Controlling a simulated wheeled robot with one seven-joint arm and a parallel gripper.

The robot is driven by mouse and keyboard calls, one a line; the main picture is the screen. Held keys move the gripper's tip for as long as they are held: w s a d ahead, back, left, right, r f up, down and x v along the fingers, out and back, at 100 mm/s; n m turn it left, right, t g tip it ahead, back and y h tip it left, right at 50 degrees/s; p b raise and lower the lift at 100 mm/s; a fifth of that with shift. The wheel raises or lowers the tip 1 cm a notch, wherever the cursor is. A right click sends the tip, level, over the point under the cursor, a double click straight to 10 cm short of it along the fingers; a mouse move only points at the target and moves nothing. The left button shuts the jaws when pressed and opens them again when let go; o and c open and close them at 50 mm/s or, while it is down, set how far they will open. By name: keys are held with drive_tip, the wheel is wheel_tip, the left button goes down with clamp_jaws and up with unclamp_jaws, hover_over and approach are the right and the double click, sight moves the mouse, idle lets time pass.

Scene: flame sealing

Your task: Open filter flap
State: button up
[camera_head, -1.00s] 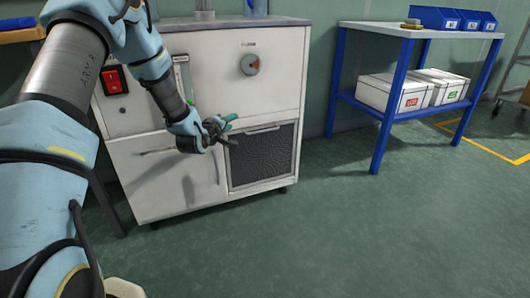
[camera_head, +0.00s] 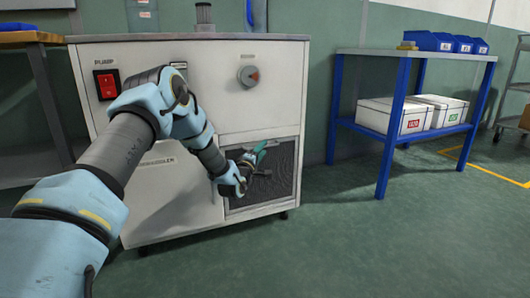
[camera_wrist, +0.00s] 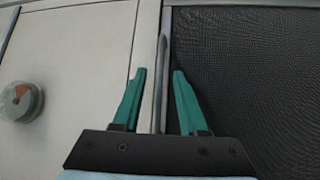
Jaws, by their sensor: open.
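The filter flap (camera_head: 272,192) is a dark mesh panel in a light frame, low on the right of the white cabinet. It looks shut, flush with the cabinet front. My gripper (camera_head: 265,159) is in front of its upper part. In the wrist view the mesh (camera_wrist: 265,75) fills the right side. The flap's thin bar handle (camera_wrist: 163,75) runs upright in that view, between the two teal fingers of my gripper (camera_wrist: 159,72). The fingers are apart, with a gap on each side of the bar. I cannot tell how deep the bar sits between them.
The white cabinet (camera_head: 215,50) carries a red switch (camera_head: 107,84) and a round dial (camera_head: 248,75); the dial also shows in the wrist view (camera_wrist: 20,101). A blue-framed table (camera_head: 398,95) with white boxes stands to the right. The green floor before the cabinet is clear.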

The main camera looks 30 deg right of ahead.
drive_tip(key=shift+b+x, duration=0.35)
drive_tip(key=shift+x, duration=1.1)
clamp_jaws()
idle(0.4)
